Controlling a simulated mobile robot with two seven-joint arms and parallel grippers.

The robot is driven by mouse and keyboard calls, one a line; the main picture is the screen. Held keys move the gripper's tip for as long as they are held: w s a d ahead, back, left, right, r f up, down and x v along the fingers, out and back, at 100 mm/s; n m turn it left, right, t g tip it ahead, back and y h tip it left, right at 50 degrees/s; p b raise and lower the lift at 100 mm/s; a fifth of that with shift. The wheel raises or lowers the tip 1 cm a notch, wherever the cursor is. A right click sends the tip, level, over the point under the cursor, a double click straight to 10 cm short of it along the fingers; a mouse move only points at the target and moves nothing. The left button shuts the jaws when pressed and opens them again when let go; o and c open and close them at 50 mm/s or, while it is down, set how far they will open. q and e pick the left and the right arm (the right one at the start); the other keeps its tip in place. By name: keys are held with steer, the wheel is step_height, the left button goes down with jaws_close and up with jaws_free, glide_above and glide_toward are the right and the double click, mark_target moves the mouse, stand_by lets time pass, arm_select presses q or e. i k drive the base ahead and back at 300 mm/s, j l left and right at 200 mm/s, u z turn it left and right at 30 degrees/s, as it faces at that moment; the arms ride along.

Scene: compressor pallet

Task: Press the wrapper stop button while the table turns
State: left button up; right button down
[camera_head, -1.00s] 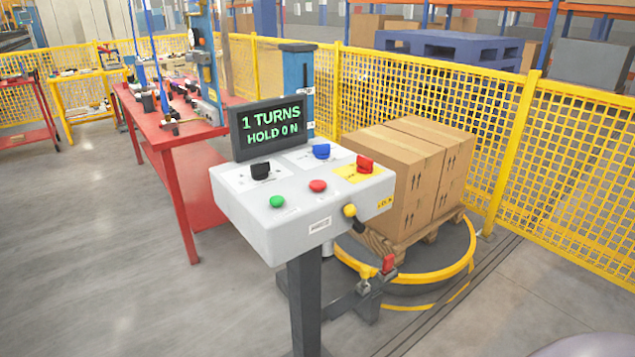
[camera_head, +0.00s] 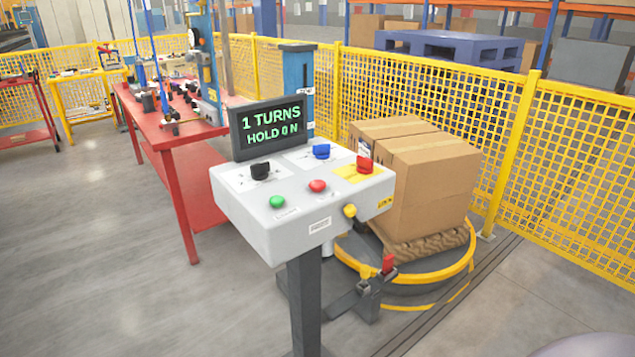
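The control console (camera_head: 308,228) stands on a dark post in the middle of the view. Its red round stop button (camera_head: 317,186) sits right of a green button (camera_head: 277,201) on the top face. The display (camera_head: 270,127) reads "1 TURNS" and "HOLD 0 N". The round turntable (camera_head: 440,265) with a yellow rim stands behind and to the right. It bears a wooden pallet (camera_head: 425,243) with brown cartons (camera_head: 425,185). Neither of my grippers shows in view, and nothing touches the stop button.
Black (camera_head: 260,171), blue (camera_head: 321,151) and red (camera_head: 365,164) knobs sit on the console's top. A yellow mesh fence (camera_head: 580,170) runs behind the turntable. A red workbench (camera_head: 172,150) with tools stands at the left. The floor at the front left is clear.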

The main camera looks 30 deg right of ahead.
mark_target(316, 185)
steer(key=i+j, duration=0.1)
steer(key=i, duration=0.4)
steer(key=i+j, duration=0.1)
steer(key=i, duration=0.4)
steer(key=z, duration=1.05)
